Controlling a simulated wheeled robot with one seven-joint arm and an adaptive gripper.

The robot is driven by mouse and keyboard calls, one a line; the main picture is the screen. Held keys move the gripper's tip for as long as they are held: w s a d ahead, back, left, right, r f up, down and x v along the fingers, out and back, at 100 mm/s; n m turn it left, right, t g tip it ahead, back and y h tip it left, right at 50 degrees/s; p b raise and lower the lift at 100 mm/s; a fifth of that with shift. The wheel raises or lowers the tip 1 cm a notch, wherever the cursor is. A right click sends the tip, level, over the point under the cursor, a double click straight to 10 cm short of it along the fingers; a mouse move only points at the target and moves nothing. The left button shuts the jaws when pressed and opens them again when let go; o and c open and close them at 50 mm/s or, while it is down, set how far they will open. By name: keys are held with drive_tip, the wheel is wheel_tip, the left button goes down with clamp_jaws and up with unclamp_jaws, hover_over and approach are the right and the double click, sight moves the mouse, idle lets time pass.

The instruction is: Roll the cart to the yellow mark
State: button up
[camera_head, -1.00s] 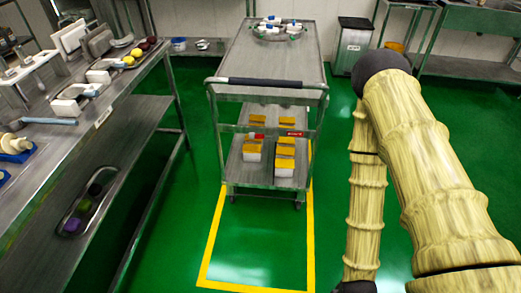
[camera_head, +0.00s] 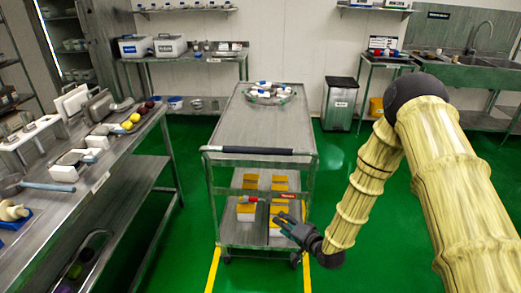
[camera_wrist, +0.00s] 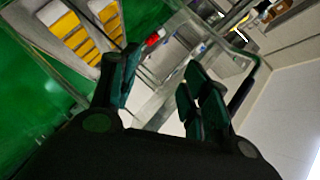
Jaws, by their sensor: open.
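The grey metal cart (camera_head: 262,120) stands ahead of me, with its dark handle bar (camera_head: 258,151) across the near end. The yellow mark (camera_head: 213,270) is an outline on the floor; two of its lines run towards me from the cart's near wheels, and its near edge is out of view. My gripper (camera_head: 288,222) is open and empty, below handle height, in front of the cart's near right side. In the wrist view, the open fingers (camera_wrist: 163,68) frame part of the cart's metal frame. I cannot tell whether they touch it.
A tray of bottles (camera_head: 270,92) is on the cart top; yellow-topped boxes (camera_head: 246,210) fill the lower shelf. A steel table (camera_head: 130,145) stands close on the left. A bin (camera_head: 340,103) and sink counter (camera_head: 470,75) stand behind on the right.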

sight(260, 151)
drive_tip(key=w+a+r+m+t+y+p, duration=0.1)
drive_tip(key=w+r+t+y, duration=0.1)
drive_tip(key=w+r, duration=0.5)
drive_tip(key=w+a+r+t+y+p, duration=0.1)
drive_tip(key=w+r+y, duration=0.2)
drive_tip(key=r, duration=0.8)
drive_tip(key=p+x, duration=0.1)
drive_tip(key=x, duration=0.4)
drive_tip(key=p+x, duration=0.1)
drive_tip(key=x, duration=0.5)
drive_tip(key=shift+w+d+p, duration=0.2)
drive_tip(key=shift+d+p, duration=0.1)
drive_tip(key=shift+p, duration=0.1)
clamp_jaws()
